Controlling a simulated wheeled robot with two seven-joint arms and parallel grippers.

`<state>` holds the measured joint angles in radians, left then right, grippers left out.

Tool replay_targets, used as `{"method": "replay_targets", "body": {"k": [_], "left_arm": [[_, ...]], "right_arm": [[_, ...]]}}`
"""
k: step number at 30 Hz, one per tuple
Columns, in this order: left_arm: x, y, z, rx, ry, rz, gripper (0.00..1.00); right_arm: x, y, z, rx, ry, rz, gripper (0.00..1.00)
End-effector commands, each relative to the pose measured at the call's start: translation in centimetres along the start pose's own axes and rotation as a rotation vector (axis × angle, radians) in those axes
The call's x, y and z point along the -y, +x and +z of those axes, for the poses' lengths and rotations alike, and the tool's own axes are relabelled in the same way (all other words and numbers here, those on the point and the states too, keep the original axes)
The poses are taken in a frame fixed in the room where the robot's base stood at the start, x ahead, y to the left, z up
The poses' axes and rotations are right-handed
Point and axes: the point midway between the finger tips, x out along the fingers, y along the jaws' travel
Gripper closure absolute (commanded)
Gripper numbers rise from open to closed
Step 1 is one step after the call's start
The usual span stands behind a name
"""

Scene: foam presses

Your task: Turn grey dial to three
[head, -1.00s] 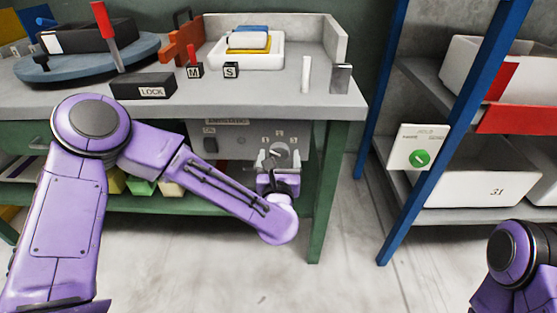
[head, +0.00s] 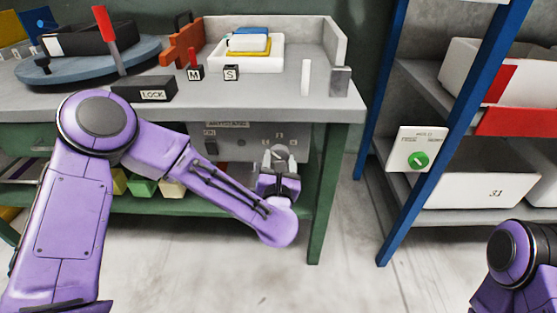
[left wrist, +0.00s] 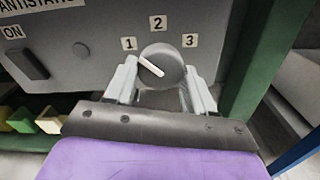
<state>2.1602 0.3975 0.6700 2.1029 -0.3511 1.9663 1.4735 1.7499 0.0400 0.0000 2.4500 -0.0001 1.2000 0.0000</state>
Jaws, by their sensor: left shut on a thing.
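The grey dial (left wrist: 161,66) is on a grey panel below the bench top, with labels 1, 2 and 3 around it. Its white pointer slants to the upper left, toward the 1 side. My left gripper (left wrist: 160,82) has one finger on each side of the dial and is shut on it. In the head view the dial (head: 282,153) shows just above the left gripper (head: 280,162), partly hidden by the fingers. My right gripper is out of view; only part of that arm shows at the lower right.
The panel (left wrist: 90,50) has a black ON switch (left wrist: 27,64) left of the dial. A green bench leg (head: 322,190) stands close on the right. A blue-framed shelf (head: 405,180) with white bins is farther right. Bare floor lies below the bench.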

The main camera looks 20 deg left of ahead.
Motion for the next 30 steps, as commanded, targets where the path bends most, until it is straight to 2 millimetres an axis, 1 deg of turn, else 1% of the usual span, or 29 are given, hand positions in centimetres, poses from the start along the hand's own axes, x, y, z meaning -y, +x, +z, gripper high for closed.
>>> {"method": "replay_targets", "body": {"k": [30], "left_arm": [[-0.3,-0.1,0.3,-0.002,0.967,-0.002,0.77]], "right_arm": [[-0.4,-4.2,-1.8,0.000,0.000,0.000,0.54]]}}
